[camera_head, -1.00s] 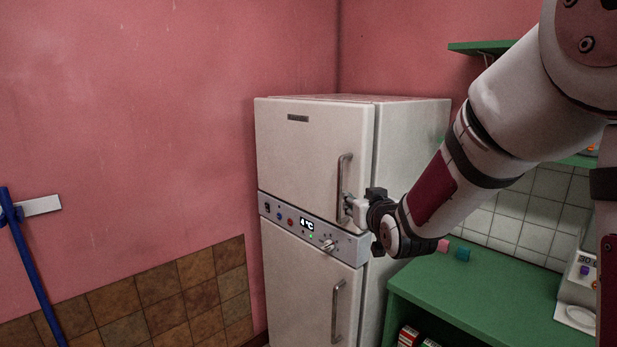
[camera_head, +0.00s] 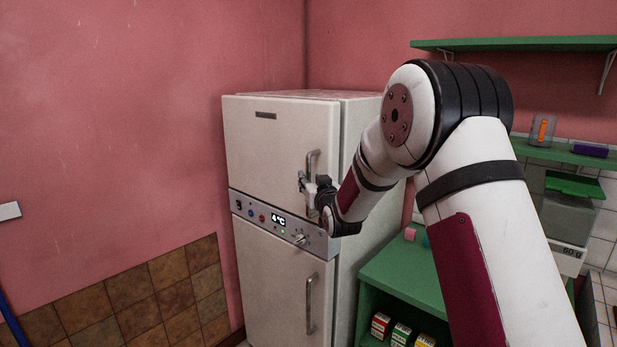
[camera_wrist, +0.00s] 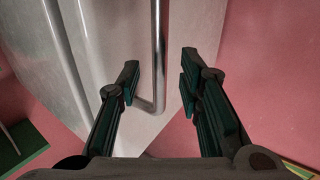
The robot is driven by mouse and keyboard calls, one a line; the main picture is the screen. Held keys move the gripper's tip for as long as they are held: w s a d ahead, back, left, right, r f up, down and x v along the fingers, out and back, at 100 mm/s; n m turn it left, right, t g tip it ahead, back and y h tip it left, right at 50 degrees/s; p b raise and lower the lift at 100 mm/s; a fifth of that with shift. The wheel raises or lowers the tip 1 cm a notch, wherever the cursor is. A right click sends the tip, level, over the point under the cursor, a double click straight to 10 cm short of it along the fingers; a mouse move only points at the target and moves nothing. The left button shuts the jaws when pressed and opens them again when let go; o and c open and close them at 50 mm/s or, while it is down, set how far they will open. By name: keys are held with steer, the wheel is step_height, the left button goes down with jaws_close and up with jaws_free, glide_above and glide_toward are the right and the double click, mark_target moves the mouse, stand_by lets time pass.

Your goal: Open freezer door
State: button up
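A white fridge-freezer has an upper door (camera_head: 275,140) and a lower door (camera_head: 270,285), both of which look shut. A control panel (camera_head: 275,219) reading 4°C runs between them. The upper door has a vertical metal handle (camera_head: 312,165), and the lower door has another handle (camera_head: 311,303). My gripper (camera_head: 309,188) is at the lower end of the upper handle. In the wrist view my gripper (camera_wrist: 160,88) is open, with the handle (camera_wrist: 159,50) between its two fingers. Gaps show on both sides of the bar.
A green counter (camera_head: 395,265) with several small boxes on its lower shelf stands right of the fridge. A green wall shelf (camera_head: 520,43) hangs above. A scale reading 60 g (camera_head: 567,255) is at the right. Open room lies left of the fridge by the pink wall.

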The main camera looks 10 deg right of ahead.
mark_target(309, 177)
steer(key=shift+w, duration=1.8)
steer(key=shift+c, duration=0.3)
jaws_close()
